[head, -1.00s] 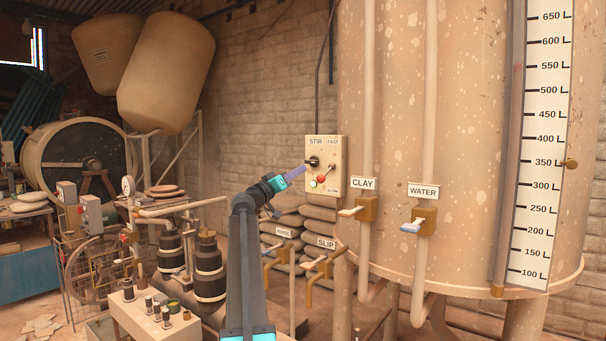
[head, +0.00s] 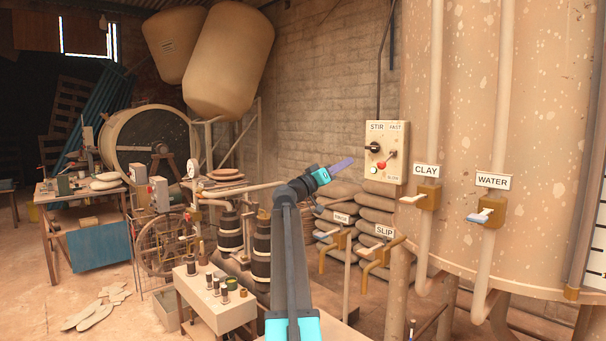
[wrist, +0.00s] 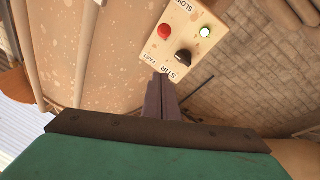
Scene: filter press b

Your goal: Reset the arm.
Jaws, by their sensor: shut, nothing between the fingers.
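My gripper (head: 343,164) is shut and empty, its purple fingers together and pointing right in the head view. It is held in the air to the left of the STIR control box (head: 386,153), apart from it. In the wrist view the shut fingers (wrist: 160,84) point toward the STIR end of the box (wrist: 184,38). The box carries a black knob (head: 374,147), a red button and a pale lit button. My arm reaches up from the bottom of the head view, bent at the wrist.
A large tank (head: 500,130) fills the right side, with CLAY (head: 428,196) and WATER (head: 487,214) valves. Below the gripper are the SLIP valve (head: 378,262) and stacked sacks (head: 376,207). Black pumps (head: 262,250) and a small table (head: 216,304) stand left of the arm.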

